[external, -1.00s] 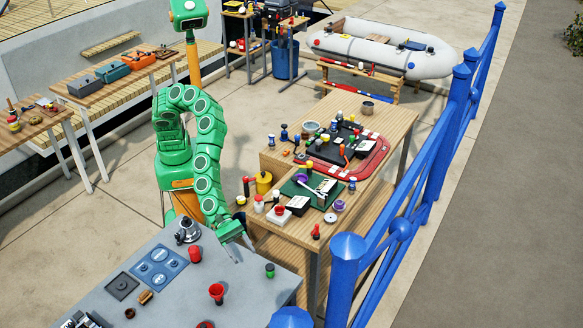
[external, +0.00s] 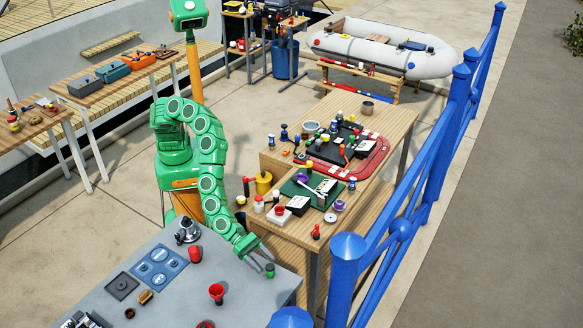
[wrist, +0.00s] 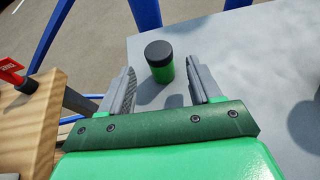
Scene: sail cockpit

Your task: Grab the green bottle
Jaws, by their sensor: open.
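The green bottle (external: 270,270) is short, with a dark cap, and stands upright on the grey table near its right edge. In the wrist view the bottle (wrist: 161,66) stands just ahead of my fingers, lined up with the gap between them. My gripper (wrist: 163,85) is open and empty, with one finger to each side of the bottle's line. In the external view my gripper (external: 262,260) is low over the table, close to the bottle. I cannot tell whether a finger touches it.
A crowded wooden table (external: 275,235) stands close behind. A blue railing (external: 345,270) runs along the right. The tabletop around the bottle is clear.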

